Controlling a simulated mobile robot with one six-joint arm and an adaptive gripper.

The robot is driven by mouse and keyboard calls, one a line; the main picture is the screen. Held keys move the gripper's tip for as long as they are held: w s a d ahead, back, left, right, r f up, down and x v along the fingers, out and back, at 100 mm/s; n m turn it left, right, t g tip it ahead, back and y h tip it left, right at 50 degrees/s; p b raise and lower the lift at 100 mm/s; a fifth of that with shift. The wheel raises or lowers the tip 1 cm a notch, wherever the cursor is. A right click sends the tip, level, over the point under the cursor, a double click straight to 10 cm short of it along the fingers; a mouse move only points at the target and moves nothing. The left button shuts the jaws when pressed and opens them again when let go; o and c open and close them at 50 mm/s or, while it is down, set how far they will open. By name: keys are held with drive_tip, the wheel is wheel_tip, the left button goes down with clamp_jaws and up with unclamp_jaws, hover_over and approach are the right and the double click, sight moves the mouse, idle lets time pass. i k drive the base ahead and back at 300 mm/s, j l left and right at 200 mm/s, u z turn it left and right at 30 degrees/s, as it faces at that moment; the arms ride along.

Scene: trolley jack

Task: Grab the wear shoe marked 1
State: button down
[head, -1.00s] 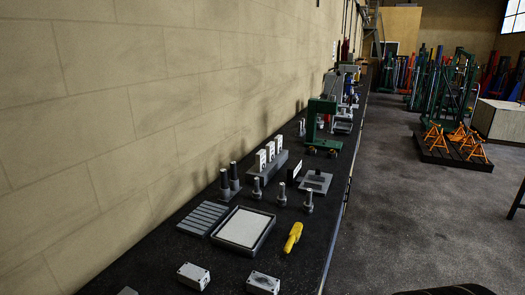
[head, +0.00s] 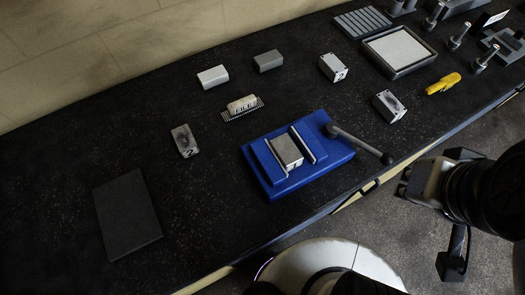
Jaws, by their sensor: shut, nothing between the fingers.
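The wear shoe marked 1 (head: 286,150) is a small grey block. It sits between the raised jaws of a blue vise (head: 338,153) on the black bench, with the digit on its near side. The vise's grey handle (head: 357,143) sticks out to the right. My gripper (head: 405,181) is at the right, beyond the bench's front edge, apart from the vise and the shoe. It is shut and empty; its fingertips are small and dark here.
A block marked 2 (head: 185,141), a brush (head: 242,107), plain blocks (head: 212,76) (head: 268,61) and other numbered blocks (head: 333,67) (head: 389,106) surround the vise. A dark plate (head: 127,213) lies left. A yellow tool (head: 443,84) and tray (head: 398,50) are at upper right.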

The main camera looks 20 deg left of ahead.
sight(288, 153)
drive_tip(key=u, duration=1.2)
